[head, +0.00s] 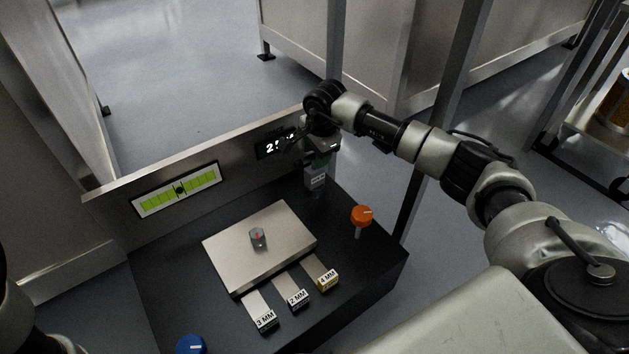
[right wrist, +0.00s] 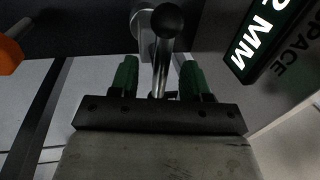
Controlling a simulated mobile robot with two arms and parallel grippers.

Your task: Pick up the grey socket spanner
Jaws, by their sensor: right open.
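My right gripper (head: 319,162) is at the back right of the black bench, beside the panel with the lit display. In the right wrist view its two green fingers (right wrist: 158,80) stand apart on either side of a bright metal rod with a black ball end, which looks like the grey socket spanner (right wrist: 158,62). The fingers do not visibly clamp the rod. In the head view a grey labelled block (head: 315,178) shows just below the fingers, and the spanner itself is mostly hidden by the gripper. My left gripper is out of view.
A pale metal plate (head: 226,249) with a small round fitting lies mid-bench. Tagged strips (head: 287,287) lie in front of it. An orange knob (head: 361,215) stands at right, a blue knob (head: 191,345) at front left. The lit display (head: 277,143) and an upright post are close to my gripper.

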